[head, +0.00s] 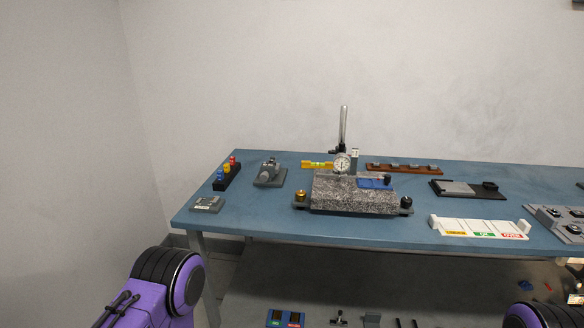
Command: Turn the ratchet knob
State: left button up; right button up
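A speckled granite block (345,193) sits on a blue table. A brass-coloured knob (300,195) is at its left end and a black knob (407,202) at its right end. A round dial gauge (342,162) is above the block's back edge, in front of an upright metal post (344,125). A small grey device (269,172) on a dark base stands to the left. I cannot tell which part is the ratchet knob. A purple link of my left arm shows at the lower left, but neither gripper is in view.
The blue table top (250,215) is bare at front left. A rack with coloured pieces (228,174) and a grey plate (207,204) are at left. A white labelled tray (480,228) and grey boxes (557,220) are at right. Small items lie on the lower shelf.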

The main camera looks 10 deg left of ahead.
aim_at(264, 176)
jog(key=z, duration=0.7)
jog(key=i, duration=0.25)
jog(key=u, duration=1.35)
